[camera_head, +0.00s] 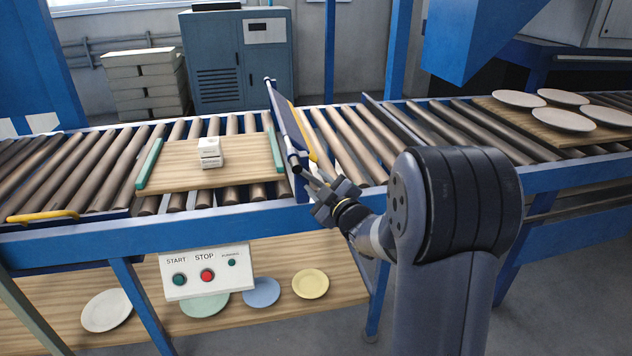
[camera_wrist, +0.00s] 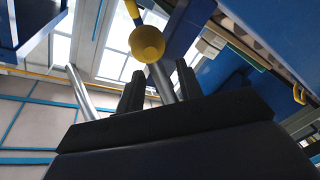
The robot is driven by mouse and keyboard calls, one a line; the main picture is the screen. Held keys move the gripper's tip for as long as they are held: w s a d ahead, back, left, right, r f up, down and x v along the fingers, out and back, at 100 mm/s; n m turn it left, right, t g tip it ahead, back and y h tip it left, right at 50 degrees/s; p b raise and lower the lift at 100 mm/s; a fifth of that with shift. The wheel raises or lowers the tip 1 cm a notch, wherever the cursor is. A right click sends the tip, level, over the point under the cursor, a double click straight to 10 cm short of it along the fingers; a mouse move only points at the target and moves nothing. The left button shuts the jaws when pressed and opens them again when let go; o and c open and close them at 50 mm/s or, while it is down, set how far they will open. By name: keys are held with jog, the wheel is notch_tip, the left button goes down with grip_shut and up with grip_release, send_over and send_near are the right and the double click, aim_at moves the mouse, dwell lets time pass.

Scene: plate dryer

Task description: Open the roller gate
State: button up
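The roller gate seems to be the blue panel (camera_head: 290,135) that stands up steeply across the conveyor in the head view, seen nearly edge-on. A yellow bar (camera_head: 307,140) runs along its right side. My gripper (camera_head: 308,178) is at the panel's near lower end, close to a metal rod there. Whether the fingers touch the rod cannot be told.
Left of the panel, a wooden board (camera_head: 180,178) with small white boxes (camera_head: 209,152) lies on the rollers. White plates (camera_head: 563,119) sit on a board at right. A control box (camera_head: 206,271) hangs in front. A yellow handle (camera_head: 43,216) is at the left section's front edge.

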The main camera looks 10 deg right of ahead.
jog(key=shift+x, duration=0.8)
jog(key=shift+c, duration=0.4)
grip_shut()
